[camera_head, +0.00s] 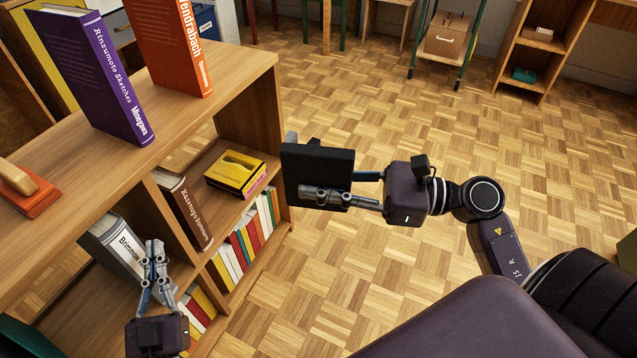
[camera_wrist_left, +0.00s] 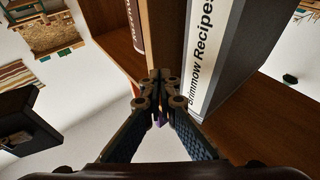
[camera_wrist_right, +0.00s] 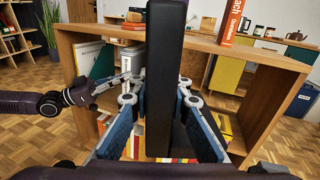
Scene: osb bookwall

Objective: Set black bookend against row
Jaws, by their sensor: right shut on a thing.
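My right gripper (camera_head: 308,172) is shut on the black bookend (camera_head: 330,163), held in the air off the bookcase's right end. In the right wrist view the bookend (camera_wrist_right: 160,85) stands edge-on between the fingers. My left gripper (camera_head: 157,250) is shut and empty in front of the bookcase divider. In the left wrist view its tips (camera_wrist_left: 160,88) are close to the grey Brimmow Recipes book (camera_wrist_left: 222,55); contact cannot be told. That book (camera_head: 115,245) is left of the divider. A brown book (camera_head: 184,208) leans at the divider's right.
The wooden bookcase (camera_head: 255,75) holds a purple book (camera_head: 97,72) and an orange book (camera_head: 170,45) on top. Yellow boxes (camera_head: 236,172) lie on the shelf right of the brown book. Several books (camera_head: 245,240) stand below.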

